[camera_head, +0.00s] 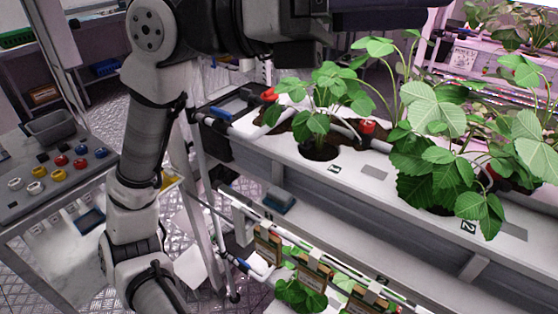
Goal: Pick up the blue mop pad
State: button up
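A small blue-grey pad-like block (279,201) lies on the lower level of the white berry rack, below the planting gutter; it may be the blue mop pad. A flat blue item (92,219) lies on the grey cart's lower level at left, and I cannot tell what it is. My arm rises through the left half of the view and bends right at the top edge. Its fingertips do not show, so I cannot see whether my gripper holds anything.
The white gutter (350,180) with strawberry plants (435,150) crosses the right half. A black crate (215,135) with blue and red items stands at its left end. The grey cart (50,195) holds a control panel with coloured buttons. Metal-plate floor shows between cart and rack.

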jog(key=w+d+f+n+t+y, duration=0.3)
jog(key=w+d+f+t+y, duration=0.15)
jog(key=w+f+y, duration=0.35)
jog(key=n+y, duration=0.7)
jog(key=y, duration=0.4)
send_over(279, 192)
jog(key=shift+t, duration=0.45)
notch_tip(279, 192, down, 24)
jog(key=shift+f+b, duration=0.2)
jog(key=shift+b, duration=0.2)
jog(key=shift+f+p, duration=0.95)
jog(key=shift+f, duration=2.2)
jog(key=shift+c, duration=0.3)
jog(key=c, duration=1)
